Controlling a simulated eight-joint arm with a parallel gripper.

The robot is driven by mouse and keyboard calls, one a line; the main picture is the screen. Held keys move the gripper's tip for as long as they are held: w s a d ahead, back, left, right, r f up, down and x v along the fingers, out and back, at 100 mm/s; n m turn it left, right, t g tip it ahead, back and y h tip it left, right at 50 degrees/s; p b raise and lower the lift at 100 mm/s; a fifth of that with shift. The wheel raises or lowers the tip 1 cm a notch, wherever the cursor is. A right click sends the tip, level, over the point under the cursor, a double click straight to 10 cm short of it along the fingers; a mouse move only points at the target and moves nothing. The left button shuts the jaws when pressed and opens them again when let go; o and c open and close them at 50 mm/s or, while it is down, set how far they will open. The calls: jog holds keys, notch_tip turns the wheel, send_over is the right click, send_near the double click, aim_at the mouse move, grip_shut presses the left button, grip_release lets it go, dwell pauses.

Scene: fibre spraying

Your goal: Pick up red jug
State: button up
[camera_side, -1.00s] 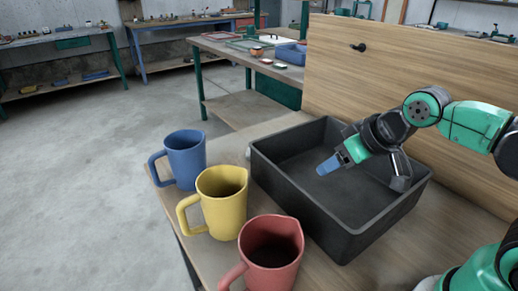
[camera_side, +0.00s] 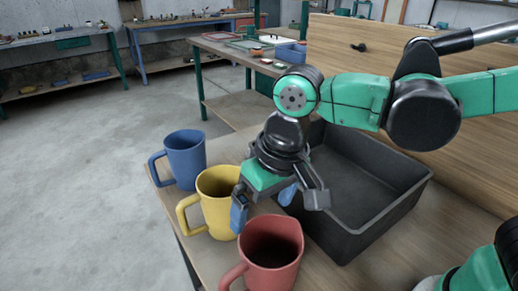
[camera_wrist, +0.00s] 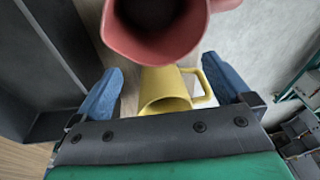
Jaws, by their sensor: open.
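The red jug (camera_side: 268,262) stands upright on the table at the front, its handle toward the lower left. In the wrist view the red jug (camera_wrist: 155,30) is at the top centre, its open mouth facing the camera. My gripper (camera_side: 262,206) is open and empty, fingers pointing down, above and behind the red jug. In the wrist view its blue fingertips (camera_wrist: 170,88) are spread wide, with the yellow jug (camera_wrist: 165,88) showing between them. The red jug lies beyond the fingertips there, not between them. My gripper hides part of the yellow jug in the side view.
The yellow jug (camera_side: 214,212) stands close behind the red one, and a blue jug (camera_side: 186,158) stands farther back. A black open crate (camera_side: 345,238) is right of the jugs. A wooden panel (camera_side: 345,40) rises behind the crate.

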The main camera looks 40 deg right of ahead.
aim_at(233, 272)
jog(key=shift+g+h, duration=0.6)
jog(key=shift+g, duration=0.3)
jog(key=s+a, duration=0.1)
jog(key=a, duration=0.1)
jog(key=s+a+f, duration=0.1)
jog(key=a, duration=0.1)
jog(key=s+a, duration=0.1)
jog(key=a, duration=0.2)
jog(key=shift+f, duration=0.35)
jog(key=shift+s+a+f, duration=0.1)
jog(key=shift+a+f, duration=0.05)
jog(key=shift+f, duration=2.6)
grip_shut()
